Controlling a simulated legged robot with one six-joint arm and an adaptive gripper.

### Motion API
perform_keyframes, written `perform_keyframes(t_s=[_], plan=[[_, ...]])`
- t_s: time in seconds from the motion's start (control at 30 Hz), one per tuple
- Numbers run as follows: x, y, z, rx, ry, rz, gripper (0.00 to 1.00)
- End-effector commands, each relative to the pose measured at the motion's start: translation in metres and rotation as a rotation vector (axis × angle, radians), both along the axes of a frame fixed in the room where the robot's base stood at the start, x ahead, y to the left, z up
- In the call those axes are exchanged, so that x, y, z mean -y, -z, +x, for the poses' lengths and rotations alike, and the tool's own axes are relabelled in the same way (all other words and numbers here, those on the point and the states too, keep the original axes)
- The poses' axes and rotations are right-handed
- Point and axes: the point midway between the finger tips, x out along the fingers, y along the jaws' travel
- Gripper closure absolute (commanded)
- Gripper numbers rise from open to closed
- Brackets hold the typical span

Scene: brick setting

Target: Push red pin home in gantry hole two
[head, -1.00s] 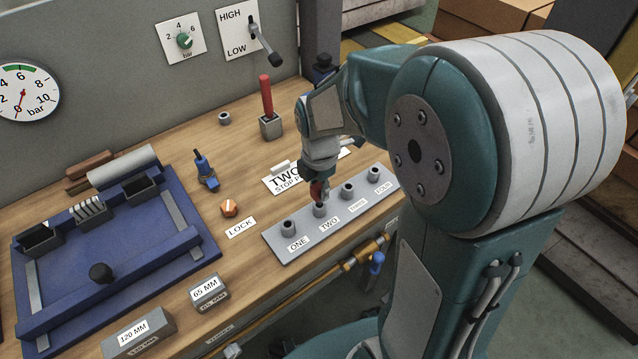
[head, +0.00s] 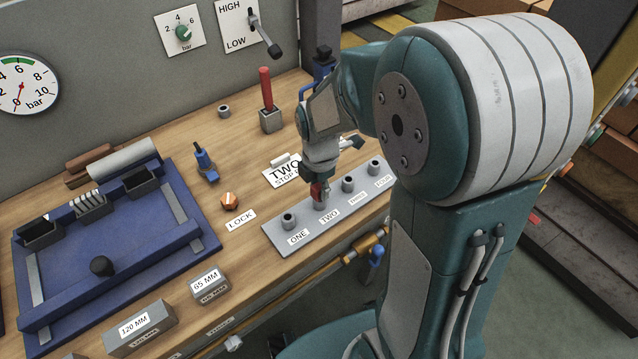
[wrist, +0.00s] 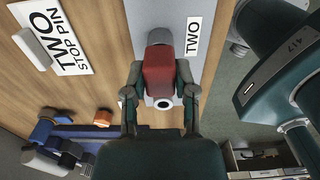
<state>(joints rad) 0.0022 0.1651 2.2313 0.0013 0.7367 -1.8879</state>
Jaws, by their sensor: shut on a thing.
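My gripper (wrist: 160,90) is shut on the red pin (wrist: 163,66), one finger on each side of it in the wrist view. In the head view the red pin (head: 317,191) shows below my wrist, upright over gantry hole two (head: 320,204). The pin's lower end meets the grey collar (wrist: 159,36) beside the label TWO (wrist: 193,38). How deep the pin sits is hidden. The grey gantry strip (head: 277,240) also carries holes ONE (head: 288,221), THREE (head: 348,184) and FOUR (head: 374,167), which show no pins.
A TWO STOP PIN plate (head: 281,173) lies behind the strip. A red-handled pin (head: 265,88) stands in a grey block further back. An orange LOCK knob (head: 230,202) and blue fixture (head: 110,225) are to the left.

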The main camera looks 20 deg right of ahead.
Motion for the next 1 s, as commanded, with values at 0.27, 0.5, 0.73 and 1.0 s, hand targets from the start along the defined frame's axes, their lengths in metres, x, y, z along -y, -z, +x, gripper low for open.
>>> perform_keyframes(t_s=[0.27,0.5,0.73,1.0], plan=[[0.0,0.0039,0.0,0.001,0.0,0.0,0.24],[0.0,0.0039,-0.0001,0.0,0.0,0.0,0.24],[0.0001,0.0039,-0.0002,0.0,0.0,0.0,0.0],[0.0,0.0039,-0.0001,0.0,0.0,0.0,0.0]])
